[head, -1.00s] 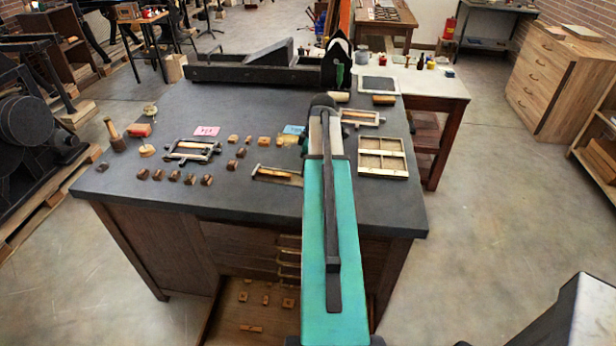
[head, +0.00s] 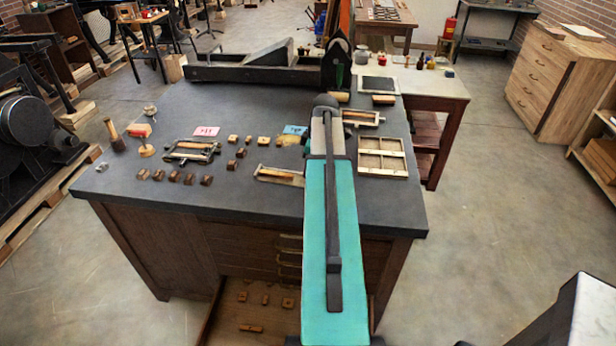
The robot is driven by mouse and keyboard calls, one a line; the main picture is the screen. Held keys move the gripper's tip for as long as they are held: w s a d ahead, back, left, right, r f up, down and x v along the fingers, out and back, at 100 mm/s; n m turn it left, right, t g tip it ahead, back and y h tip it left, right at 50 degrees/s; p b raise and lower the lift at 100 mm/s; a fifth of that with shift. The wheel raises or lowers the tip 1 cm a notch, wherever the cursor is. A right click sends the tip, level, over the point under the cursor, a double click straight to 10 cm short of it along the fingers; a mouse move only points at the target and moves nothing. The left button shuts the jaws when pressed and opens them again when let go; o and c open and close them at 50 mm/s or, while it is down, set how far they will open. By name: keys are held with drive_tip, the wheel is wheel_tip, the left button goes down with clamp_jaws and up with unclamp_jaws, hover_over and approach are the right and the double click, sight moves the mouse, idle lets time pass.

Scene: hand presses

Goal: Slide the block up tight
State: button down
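Several small wooden blocks lie loose on the dark bench top, among them one at the front row (head: 207,180) and one farther back (head: 233,138). A metal holder (head: 193,150) with wood pieces in it lies left of centre. A tray-like holder (head: 278,175) lies beside my arm, its right end close to or behind the arm. Another metal holder (head: 362,118) lies right of the arm. I cannot tell which block is the task's. My arm reaches over the bench, and its wrist hides my gripper and whatever is under it.
A divided wooden tray (head: 382,156) lies at the bench's right edge. A long black press (head: 260,73) stands at the back. Pink (head: 206,131) and blue (head: 295,130) cards lie mid-bench. Upright tools (head: 114,135) stand at the left. An open drawer (head: 255,312) sticks out in front.

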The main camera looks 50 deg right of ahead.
drive_tip(key=shift+s+d, duration=0.4)
drive_tip(key=shift+s, duration=0.4)
drive_tip(key=shift+s+d, duration=0.4)
drive_tip(key=shift+s, duration=0.4)
drive_tip(key=shift+s+d, duration=0.4)
drive_tip(key=shift+s, duration=0.4)
idle(4.3)
idle(0.4)
drive_tip(key=c, duration=1.6)
unclamp_jaws()
drive_tip(key=shift+r, duration=0.1)
